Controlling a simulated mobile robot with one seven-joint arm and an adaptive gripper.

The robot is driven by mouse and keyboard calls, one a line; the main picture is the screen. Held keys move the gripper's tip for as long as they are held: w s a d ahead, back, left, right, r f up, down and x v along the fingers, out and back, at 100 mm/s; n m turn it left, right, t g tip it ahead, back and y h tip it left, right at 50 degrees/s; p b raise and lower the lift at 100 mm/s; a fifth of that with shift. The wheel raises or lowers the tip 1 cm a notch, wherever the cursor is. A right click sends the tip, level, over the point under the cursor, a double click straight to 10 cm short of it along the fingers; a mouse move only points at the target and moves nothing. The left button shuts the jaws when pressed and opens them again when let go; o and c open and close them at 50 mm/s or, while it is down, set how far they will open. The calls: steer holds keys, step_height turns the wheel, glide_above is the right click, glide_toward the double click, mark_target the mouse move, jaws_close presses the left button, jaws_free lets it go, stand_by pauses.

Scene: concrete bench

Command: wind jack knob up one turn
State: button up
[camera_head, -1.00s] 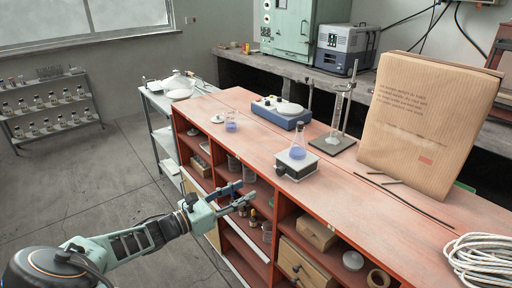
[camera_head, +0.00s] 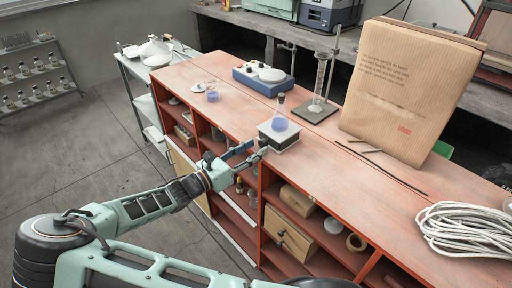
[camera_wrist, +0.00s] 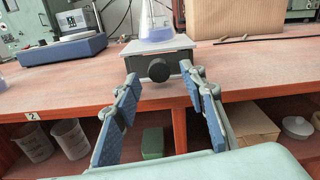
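The jack (camera_head: 279,137) is a small grey box with a light top plate on the red bench near its front edge. A flask with blue liquid (camera_head: 280,119) stands on it. In the wrist view the jack (camera_wrist: 182,57) shows its round black knob (camera_wrist: 158,70) facing me, between and beyond my fingers. My gripper (camera_wrist: 164,84) is open, with its two blue-padded fingers apart and nothing between them. In the head view my gripper (camera_head: 255,151) is at the bench's front edge, just left of the jack. The knob is not clear in the head view.
A blue stirrer or balance (camera_head: 263,78), a beaker (camera_head: 212,92) and a stand with a cylinder (camera_head: 318,100) are farther back. A cardboard box (camera_head: 409,90), thin rods (camera_head: 370,150) and coiled rope (camera_head: 465,230) lie right. Shelves (camera_head: 235,215) are below the bench top.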

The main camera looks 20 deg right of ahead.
steer(key=shift+x, duration=0.75)
jaws_close()
steer(key=shift+m, duration=2.4)
jaws_free()
steer(key=v, duration=1.2)
